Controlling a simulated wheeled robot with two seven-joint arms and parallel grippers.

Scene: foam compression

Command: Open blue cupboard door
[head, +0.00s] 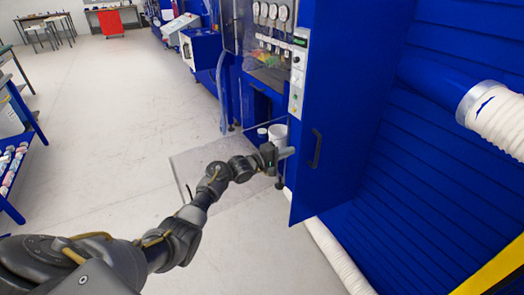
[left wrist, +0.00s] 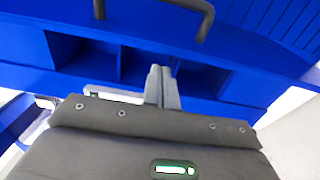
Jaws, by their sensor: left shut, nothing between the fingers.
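The blue cupboard door (head: 345,95) stands right of centre in the head view, with a black bar handle (head: 316,148) near its left edge. The handle also shows at the top of the left wrist view (left wrist: 165,3). My left gripper (head: 289,152) is shut and empty, its grey fingertips beside the door's left edge, left of the handle and apart from it. The shut fingers (left wrist: 162,72) point at blue panels with open recesses in the left wrist view. My right gripper is not in view.
A control strip (head: 298,75) and machine with gauges stand just left of the door. A white bucket (head: 278,134) sits behind my gripper. A ribbed white hose (head: 500,118) and slatted blue wall (head: 440,150) are at the right. The floor (head: 110,130) at left is open.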

